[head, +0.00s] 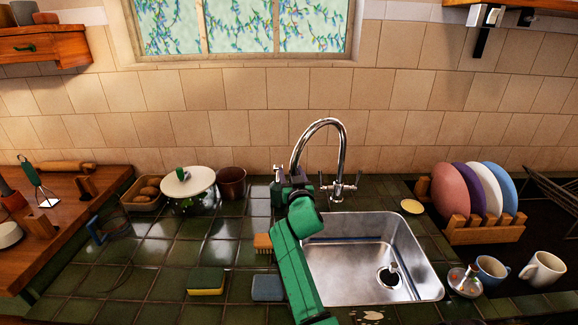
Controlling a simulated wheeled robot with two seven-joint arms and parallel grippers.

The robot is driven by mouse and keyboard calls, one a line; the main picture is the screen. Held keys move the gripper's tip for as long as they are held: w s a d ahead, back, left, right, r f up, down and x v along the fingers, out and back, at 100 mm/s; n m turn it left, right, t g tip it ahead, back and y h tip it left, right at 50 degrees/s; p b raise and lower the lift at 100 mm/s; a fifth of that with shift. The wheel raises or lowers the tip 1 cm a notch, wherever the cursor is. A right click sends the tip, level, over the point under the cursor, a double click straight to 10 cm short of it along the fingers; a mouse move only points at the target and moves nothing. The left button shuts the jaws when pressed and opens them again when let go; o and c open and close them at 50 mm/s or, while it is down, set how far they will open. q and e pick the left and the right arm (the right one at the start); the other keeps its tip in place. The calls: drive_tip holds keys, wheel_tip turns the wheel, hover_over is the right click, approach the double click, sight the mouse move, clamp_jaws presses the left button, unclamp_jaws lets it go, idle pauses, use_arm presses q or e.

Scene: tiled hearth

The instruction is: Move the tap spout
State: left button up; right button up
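The chrome tap spout (321,122) arches up from its base behind the sink and curves down to the left. Its free end is near the basin's back left corner. A cross-shaped handle (353,186) sits low on the tap. A green arm, which looks like my right one, comes in from the bottom middle. Its dark gripper (298,181) is at the spout's lower left end. The wrist hides the fingers, so I cannot tell whether they touch or grip the spout. My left gripper is not in view.
The steel sink (433,287) is right of the arm. A dark pump bottle (278,190) stands close left of the gripper. A brush (263,243), a sponge (205,281) and a blue-grey block (267,288) lie left. A plate rack (485,233) and mugs (543,269) stand right.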

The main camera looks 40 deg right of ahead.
drive_tip(key=shift+s+a+r, duration=0.2)
drive_tip(key=shift+s+r, duration=0.05)
drive_tip(key=shift+s+a+r, duration=0.15)
drive_tip(key=shift+s, duration=0.05)
drive_tip(key=c, duration=0.8)
clamp_jaws()
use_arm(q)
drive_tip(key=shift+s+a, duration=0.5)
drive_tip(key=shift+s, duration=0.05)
use_arm(e)
drive_tip(key=shift+f, duration=0.2)
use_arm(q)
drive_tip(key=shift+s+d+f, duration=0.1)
use_arm(e)
drive_tip(key=shift+f, duration=0.1)
